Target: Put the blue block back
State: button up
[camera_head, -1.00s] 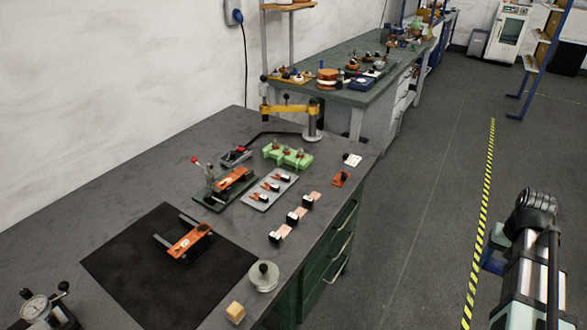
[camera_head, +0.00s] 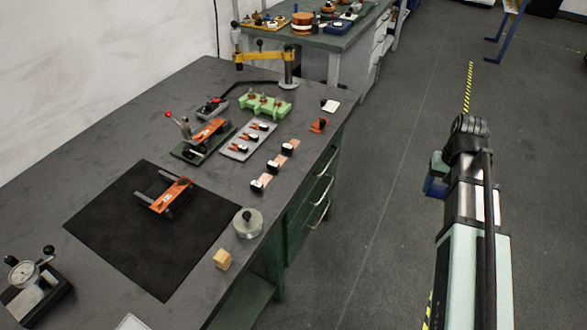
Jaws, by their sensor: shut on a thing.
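My arm reaches out over the floor at the right, clear of the workbench. My gripper (camera_head: 438,166) is at its far end, partly hidden behind the arm's joint. A dark blue piece (camera_head: 435,187), which looks like the blue block, shows just below it and appears held there. The fingertips are too small and covered to make out. It hangs above the grey floor, touching nothing else that I can see.
The grey workbench (camera_head: 100,135) carries a black mat (camera_head: 125,235) with an orange-topped fixture (camera_head: 172,194), a green rack (camera_head: 264,104), a grey tray (camera_head: 236,152), a round metal weight (camera_head: 247,223) and a wooden cube (camera_head: 222,259). The mat's front part is bare.

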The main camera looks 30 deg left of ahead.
jog(key=s+a+r+n, duration=0.1)
jog(key=s+a, duration=0.3)
jog(key=a, duration=0.9)
jog(key=s+a+r+n, duration=0.2)
jog(key=s+a+n, duration=0.2)
jog(key=a, duration=0.9)
jog(key=s+a+r+n, duration=0.1)
jog(key=s+a, duration=0.5)
jog(key=a, duration=0.7)
jog(key=shift+s+a+r+n, duration=0.15)
jog(key=shift+a+r+n, duration=0.2)
jog(key=shift+n, duration=0.45)
jog(key=s+a+r+n, duration=0.3)
jog(key=s+a, duration=0.6)
jog(key=a, duration=0.3)
jog(key=r+n, duration=0.2)
jog(key=n, duration=0.4)
send_over(225, 181)
jog(key=shift+f, duration=5)
jog(key=o, duration=0.9)
jog(key=shift+f, duration=0.1)
jog(key=shift+o, duration=0.2)
